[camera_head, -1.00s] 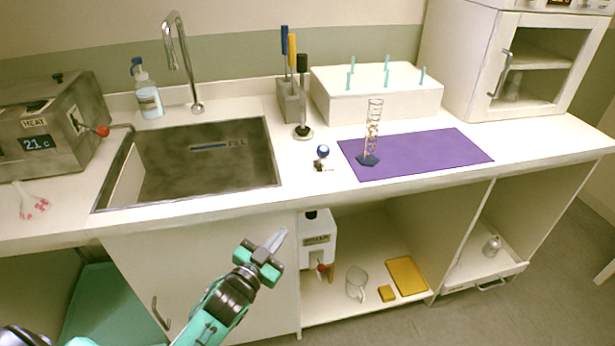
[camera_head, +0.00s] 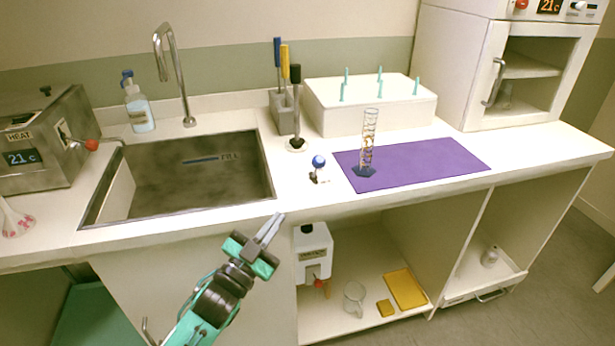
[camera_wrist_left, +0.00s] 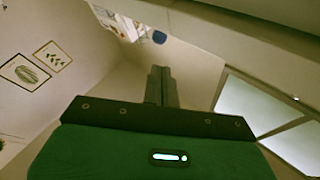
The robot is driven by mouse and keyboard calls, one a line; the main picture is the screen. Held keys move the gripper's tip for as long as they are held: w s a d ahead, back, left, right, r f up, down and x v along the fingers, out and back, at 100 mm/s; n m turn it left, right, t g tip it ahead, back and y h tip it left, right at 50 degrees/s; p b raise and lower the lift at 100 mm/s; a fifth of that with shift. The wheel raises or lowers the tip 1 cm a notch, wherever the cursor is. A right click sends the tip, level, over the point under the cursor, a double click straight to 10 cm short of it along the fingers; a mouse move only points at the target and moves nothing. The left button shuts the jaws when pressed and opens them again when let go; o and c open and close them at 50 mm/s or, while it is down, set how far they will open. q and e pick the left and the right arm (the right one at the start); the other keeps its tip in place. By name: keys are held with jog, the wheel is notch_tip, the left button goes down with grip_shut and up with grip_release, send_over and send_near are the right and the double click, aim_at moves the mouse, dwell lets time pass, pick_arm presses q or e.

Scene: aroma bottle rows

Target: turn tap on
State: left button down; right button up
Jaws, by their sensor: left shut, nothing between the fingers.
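A tall curved metal faucet (camera_head: 174,75) stands behind the sink (camera_head: 190,175). A steel heater box (camera_head: 45,145) at the left has a red-knobbed spout (camera_head: 92,145) reaching over the sink's left edge. A white dispenser (camera_head: 313,252) with a small red tap (camera_head: 318,282) stands on the shelf under the counter. I cannot tell from the pictures which tap is meant. My left gripper (camera_head: 270,228) is shut and empty, just in front of the counter's front edge, pointing up and right, apart from all taps. Its closed fingers also show in the left wrist view (camera_wrist_left: 162,78). My right gripper is out of view.
A soap bottle (camera_head: 138,105), a tool holder (camera_head: 284,110), a small blue-topped item (camera_head: 319,163) and a glass column (camera_head: 368,140) on a purple mat (camera_head: 430,165) stand on the counter. A beaker (camera_head: 354,297) and yellow sponges (camera_head: 405,290) lie on the lower shelf.

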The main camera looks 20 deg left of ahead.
aim_at(315, 167)
pick_arm(q)
jog(key=p+x, duration=0.1)
jog(key=x, duration=1.1)
jog(key=shift+w+r, duration=0.1)
jog(key=shift+w, duration=0.1)
jog(key=shift+w+d+r, duration=0.15)
jog(key=shift+w+d, duration=0.05)
jog(key=shift+w, duration=0.3)
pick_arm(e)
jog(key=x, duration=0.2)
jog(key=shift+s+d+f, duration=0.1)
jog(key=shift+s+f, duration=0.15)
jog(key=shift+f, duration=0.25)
pick_arm(q)
jog(key=shift+p, duration=0.35)
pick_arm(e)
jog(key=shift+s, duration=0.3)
